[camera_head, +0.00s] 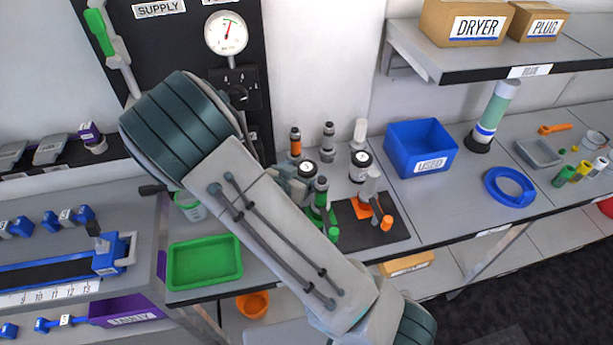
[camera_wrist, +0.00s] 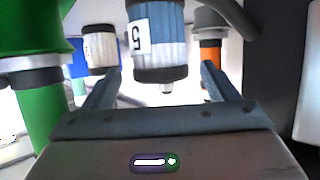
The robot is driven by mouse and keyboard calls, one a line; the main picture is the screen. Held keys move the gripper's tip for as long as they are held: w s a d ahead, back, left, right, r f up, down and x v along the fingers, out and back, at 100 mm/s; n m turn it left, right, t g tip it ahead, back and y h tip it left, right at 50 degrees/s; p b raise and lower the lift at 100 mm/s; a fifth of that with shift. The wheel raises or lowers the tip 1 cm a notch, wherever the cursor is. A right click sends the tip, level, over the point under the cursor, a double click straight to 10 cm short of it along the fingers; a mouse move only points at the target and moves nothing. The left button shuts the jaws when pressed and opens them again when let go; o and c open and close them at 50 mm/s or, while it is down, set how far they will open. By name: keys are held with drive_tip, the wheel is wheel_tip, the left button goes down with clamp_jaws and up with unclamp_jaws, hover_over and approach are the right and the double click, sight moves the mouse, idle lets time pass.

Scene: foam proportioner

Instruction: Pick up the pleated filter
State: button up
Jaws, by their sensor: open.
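In the wrist view, a blue and white pleated cylinder (camera_wrist: 172,32) with dark end caps and a "5" label shows upright in the gap between my fingers. A small pale stub sticks out below its lower cap. A smaller pale pleated cylinder (camera_wrist: 101,48) with dark caps and a label shows to its left. My gripper (camera_wrist: 161,72) is open, with one finger on each side of the blue cylinder in the picture. I cannot tell whether the cylinder is between the fingertips or just beyond them. In the head view my arm hides this spot.
A large green fitting (camera_wrist: 35,55) is close at the left in the wrist view, and an orange-and-grey fitting (camera_wrist: 210,52) is at the right. In the head view, a blue USED bin (camera_head: 421,146) and a green tray (camera_head: 204,262) stand on the benches.

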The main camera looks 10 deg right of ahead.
sight(306, 167)
drive_tip(key=x, duration=0.4)
drive_tip(key=shift+w+d+r+p, duration=0.15)
drive_tip(key=shift+w+d+p, duration=0.1)
drive_tip(key=shift+p, duration=0.15)
drive_tip(key=shift+c, duration=0.2)
drive_tip(key=c, duration=1.1)
drive_tip(key=shift+o, duration=0.2)
drive_tip(key=shift+r, duration=0.2)
